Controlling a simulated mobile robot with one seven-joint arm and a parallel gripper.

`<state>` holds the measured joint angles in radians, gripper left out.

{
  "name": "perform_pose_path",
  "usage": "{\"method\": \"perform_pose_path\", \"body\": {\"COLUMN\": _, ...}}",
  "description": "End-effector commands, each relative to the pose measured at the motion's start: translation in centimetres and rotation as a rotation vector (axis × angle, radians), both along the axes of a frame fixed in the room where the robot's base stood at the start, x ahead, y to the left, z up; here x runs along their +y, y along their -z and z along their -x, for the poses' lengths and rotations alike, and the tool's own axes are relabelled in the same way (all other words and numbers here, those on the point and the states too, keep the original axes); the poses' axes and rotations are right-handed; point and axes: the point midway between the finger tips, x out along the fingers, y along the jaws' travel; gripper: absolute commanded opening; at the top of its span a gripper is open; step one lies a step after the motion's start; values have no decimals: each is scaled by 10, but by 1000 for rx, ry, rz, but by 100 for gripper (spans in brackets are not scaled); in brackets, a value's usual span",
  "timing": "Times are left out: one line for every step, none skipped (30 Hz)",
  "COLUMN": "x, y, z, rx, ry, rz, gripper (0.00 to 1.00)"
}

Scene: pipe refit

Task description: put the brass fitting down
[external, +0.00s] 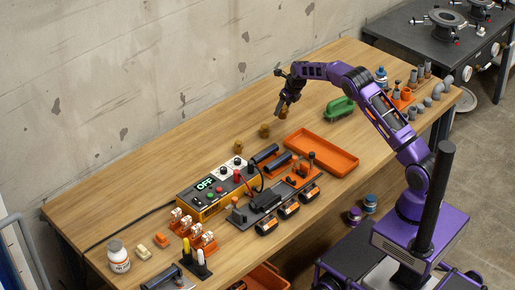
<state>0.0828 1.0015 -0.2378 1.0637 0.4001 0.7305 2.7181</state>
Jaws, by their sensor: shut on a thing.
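My gripper (283,106) is over the back middle of the wooden table, pointing down. It is shut on a small brass fitting (283,114), which is partly covered by the fingers. Whether the fitting touches the table or hangs just above it I cannot tell. Two more brass-coloured fittings stand on the table to the left of the gripper, a nearer one (264,130) and one farther left (238,146).
An empty orange tray (338,163) lies in front of the gripper, with a green object (340,107) to the right. A control box reading OFF (213,190) and a dark fixture (266,204) stand at front left. Grey pipe pieces (438,90) crowd the right end. Bare wood surrounds the fittings.

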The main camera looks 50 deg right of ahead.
Motion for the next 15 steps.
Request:
{"method": "perform_pose_path", "body": {"x": 0, "y": 11, "z": 1, "rx": 3, "ry": 1, "rz": -1, "gripper": 0}}
{"method": "perform_pose_path", "body": {"x": 0, "y": 17, "z": 1, "rx": 3, "ry": 1, "rz": -1, "gripper": 0}}
{"method": "perform_pose_path", "body": {"x": 0, "y": 23, "z": 1, "rx": 3, "ry": 1, "rz": -1, "gripper": 0}}
{"method": "perform_pose_path", "body": {"x": 0, "y": 28, "z": 1, "rx": 3, "ry": 1, "rz": -2, "gripper": 0}}
{"method": "perform_pose_path", "body": {"x": -1, "y": 33, "z": 1, "rx": 2, "ry": 2, "rz": -1, "gripper": 0}}
{"method": "perform_pose_path", "body": {"x": -1, "y": 36, "z": 0, "rx": 1, "ry": 1, "rz": 0, "gripper": 0}}
{"method": "perform_pose_path", "body": {"x": -1, "y": 37, "z": 0, "rx": 1, "ry": 1, "rz": 0, "gripper": 0}}
{"method": "perform_pose_path", "body": {"x": -1, "y": 37, "z": 0, "rx": 0, "ry": 1, "rz": 0, "gripper": 0}}
{"method": "perform_pose_path", "body": {"x": 0, "y": 37, "z": 0, "rx": -1, "ry": 1, "rz": 0, "gripper": 0}}
{"method": "perform_pose_path", "body": {"x": 0, "y": 37, "z": 0, "rx": -1, "ry": 0, "rz": 0, "gripper": 0}}
{"method": "perform_pose_path", "body": {"x": 0, "y": 37, "z": 0, "rx": -1, "ry": 0, "rz": 0, "gripper": 0}}
{"method": "perform_pose_path", "body": {"x": 0, "y": 37, "z": 0, "rx": 0, "ry": 0, "rz": 0, "gripper": 0}}
{"method": "perform_pose_path", "body": {"x": 0, "y": 37, "z": 0, "rx": 0, "ry": 0, "rz": 0, "gripper": 0}}
{"method": "perform_pose_path", "body": {"x": 0, "y": 37, "z": 0, "rx": 0, "ry": 0, "rz": 0, "gripper": 0}}
{"method": "perform_pose_path", "body": {"x": 0, "y": 38, "z": 0, "rx": 0, "ry": 0, "rz": 0, "gripper": 0}}
